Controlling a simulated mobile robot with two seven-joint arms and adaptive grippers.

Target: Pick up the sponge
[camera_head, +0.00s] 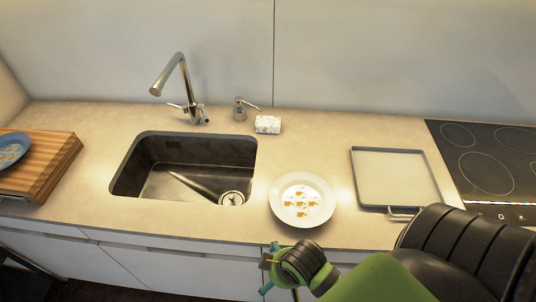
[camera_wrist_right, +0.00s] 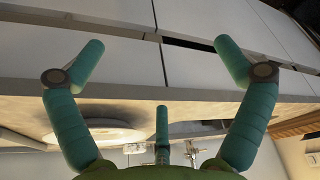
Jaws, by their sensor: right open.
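The sponge (camera_head: 267,124) is a small white, speckled block on the counter behind the sink's right rear corner, beside the soap dispenser. My right gripper (camera_head: 270,269) is in front of the counter's front edge, below the white plate and well apart from the sponge. In the right wrist view my right gripper (camera_wrist_right: 160,52) has its teal fingers spread wide, with nothing between them. My left gripper is not in view.
A white plate (camera_head: 275,205) with food scraps lies between my right gripper and the sponge. The sink (camera_head: 165,184) and faucet (camera_head: 184,84) are to the left, with a soap dispenser (camera_head: 240,110) behind. A tray (camera_head: 395,178) and cooktop (camera_head: 480,160) are right; a cutting board (camera_head: 55,165) is far left.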

